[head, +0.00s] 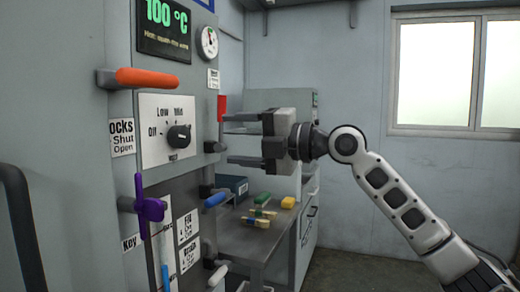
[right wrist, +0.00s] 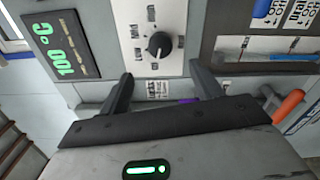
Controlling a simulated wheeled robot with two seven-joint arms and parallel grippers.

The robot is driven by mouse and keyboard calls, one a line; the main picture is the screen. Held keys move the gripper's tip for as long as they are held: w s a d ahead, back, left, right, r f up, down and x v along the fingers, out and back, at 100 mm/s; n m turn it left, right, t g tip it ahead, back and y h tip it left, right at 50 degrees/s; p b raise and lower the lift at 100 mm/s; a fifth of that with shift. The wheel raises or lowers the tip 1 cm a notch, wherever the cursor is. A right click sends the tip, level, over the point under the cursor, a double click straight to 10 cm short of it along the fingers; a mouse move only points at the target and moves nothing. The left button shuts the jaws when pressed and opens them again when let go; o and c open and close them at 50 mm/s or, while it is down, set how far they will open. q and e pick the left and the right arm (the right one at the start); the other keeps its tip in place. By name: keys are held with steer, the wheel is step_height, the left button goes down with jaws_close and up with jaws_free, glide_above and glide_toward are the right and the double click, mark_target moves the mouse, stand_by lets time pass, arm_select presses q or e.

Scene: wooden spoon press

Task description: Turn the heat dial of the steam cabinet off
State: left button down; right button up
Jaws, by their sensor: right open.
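The heat dial (head: 179,136) is a round black knob on a white panel marked Off, Low and Mid, on the front of the grey steam cabinet (head: 60,60). I cannot tell for sure which mark its pointer faces. A screen (head: 164,28) above it reads 100 °C. My right gripper (head: 228,139) is open and empty, to the right of the dial and apart from it. In the right wrist view the dial (right wrist: 158,45) lies ahead, roughly between the two open fingers (right wrist: 160,72) and beyond their tips. My left gripper is not in view.
An orange handle (head: 148,77) sticks out above the dial, and a purple handle (head: 150,208) below it. A red handle (head: 221,106) and a blue handle (head: 215,199) stand near my right gripper. A table (head: 248,240) with small coloured blocks lies below.

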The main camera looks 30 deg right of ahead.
arm_select(q)
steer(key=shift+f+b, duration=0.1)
steer(key=shift+b, duration=0.35)
arm_select(e)
steer(key=v, duration=0.4)
steer(key=shift+s+d, duration=0.15)
